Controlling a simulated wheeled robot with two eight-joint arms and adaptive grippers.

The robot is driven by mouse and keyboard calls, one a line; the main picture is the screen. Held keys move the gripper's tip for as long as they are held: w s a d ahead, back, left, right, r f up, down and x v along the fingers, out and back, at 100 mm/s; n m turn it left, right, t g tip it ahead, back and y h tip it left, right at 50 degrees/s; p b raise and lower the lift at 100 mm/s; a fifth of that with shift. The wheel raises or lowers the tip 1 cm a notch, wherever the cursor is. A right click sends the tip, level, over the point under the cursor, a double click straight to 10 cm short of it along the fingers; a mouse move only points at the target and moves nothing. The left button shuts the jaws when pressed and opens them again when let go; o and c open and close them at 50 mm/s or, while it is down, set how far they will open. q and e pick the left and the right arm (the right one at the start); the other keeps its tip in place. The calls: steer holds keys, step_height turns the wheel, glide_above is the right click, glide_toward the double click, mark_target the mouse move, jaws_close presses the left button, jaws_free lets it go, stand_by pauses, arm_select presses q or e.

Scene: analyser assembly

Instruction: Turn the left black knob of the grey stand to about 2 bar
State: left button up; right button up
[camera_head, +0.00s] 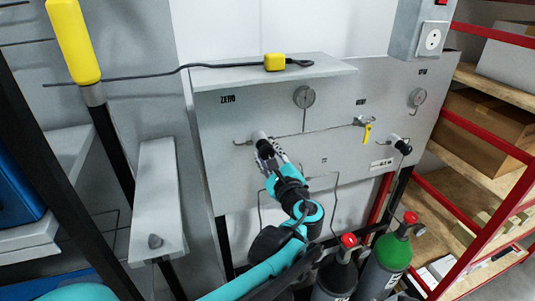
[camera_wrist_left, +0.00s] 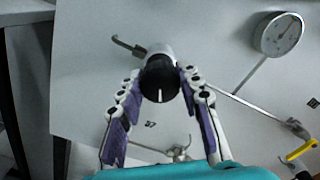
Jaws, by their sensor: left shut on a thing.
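The left black knob (camera_wrist_left: 160,80) sits on a silver regulator body on the upright grey stand panel (camera_head: 235,170). A white mark on its face points down in the left wrist view. My left gripper (camera_head: 268,150) is shut on this knob, one purple-padded finger on each side; it also shows in the left wrist view (camera_wrist_left: 162,76). In the head view the gripper mostly hides the knob. The round left gauge (camera_head: 304,97) is up and right of it and also shows in the left wrist view (camera_wrist_left: 281,34); its scale is too small to read. My right gripper is not in view.
A yellow-handled valve (camera_head: 367,132), a right black knob (camera_head: 403,148) and a right gauge (camera_head: 417,97) are farther right. Gas cylinders (camera_head: 385,265) stand below. A cable with a yellow block (camera_head: 275,62) lies on the top ledge. Red shelving (camera_head: 490,220) stands at right.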

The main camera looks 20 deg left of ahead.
arm_select(q)
steer(key=o, duration=1.2)
steer(key=shift+c, duration=0.2)
steer(key=v, duration=1.2)
steer(key=shift+f, duration=0.1)
